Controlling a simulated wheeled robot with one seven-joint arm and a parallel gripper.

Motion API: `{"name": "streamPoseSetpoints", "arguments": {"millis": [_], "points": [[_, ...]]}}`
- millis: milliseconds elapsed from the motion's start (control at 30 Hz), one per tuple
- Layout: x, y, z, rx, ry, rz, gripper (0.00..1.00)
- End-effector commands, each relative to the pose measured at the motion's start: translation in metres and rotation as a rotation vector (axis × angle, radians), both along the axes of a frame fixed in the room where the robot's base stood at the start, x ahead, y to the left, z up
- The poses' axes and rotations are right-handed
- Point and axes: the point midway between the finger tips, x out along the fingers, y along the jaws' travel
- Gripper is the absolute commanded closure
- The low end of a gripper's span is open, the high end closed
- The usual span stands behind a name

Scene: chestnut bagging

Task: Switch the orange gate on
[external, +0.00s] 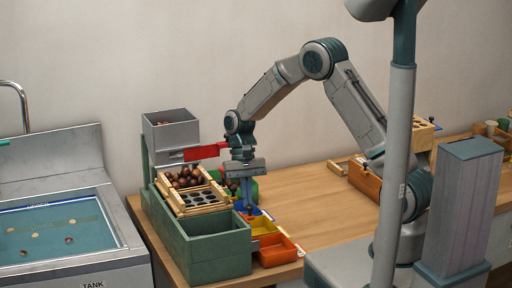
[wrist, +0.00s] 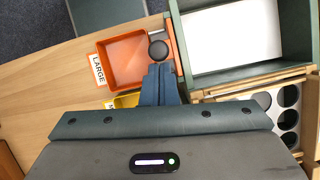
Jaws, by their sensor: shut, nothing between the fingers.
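The orange bin (wrist: 122,64), labelled LARGE, stands at the right front of the green sorting unit; it also shows in the external view (external: 284,258). A dark round knob (wrist: 158,50) sits at its inner edge, beside the green box, with a short light rod near it. My gripper (wrist: 160,70) is shut and empty, with its fingertips close beside the knob in the wrist view. I cannot tell whether they touch it. In the external view my gripper (external: 248,205) points down over the row of bins. No part is clearly marked as the gate.
A yellow bin (wrist: 126,100) lies partly under my gripper, and a blue bin (external: 258,214) is behind it. A wooden rack of chestnuts and a plate with round holes (wrist: 290,118) adjoin the green box (external: 220,247). A red plate (external: 207,151) juts out above. The table's middle is clear.

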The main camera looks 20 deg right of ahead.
Motion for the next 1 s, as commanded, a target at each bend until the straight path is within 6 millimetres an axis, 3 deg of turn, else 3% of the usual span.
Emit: {"name": "streamPoseSetpoints", "arguments": {"millis": [233, 700, 1000], "points": [[0.003, 0.000, 0.009, 0.001, -0.001, 0.001, 1.00], [0.030, -0.004, 0.076, 0.001, 0.000, 0.000, 1.00], [0.039, -0.006, 0.092, 0.000, 0.001, 0.000, 1.00]]}}
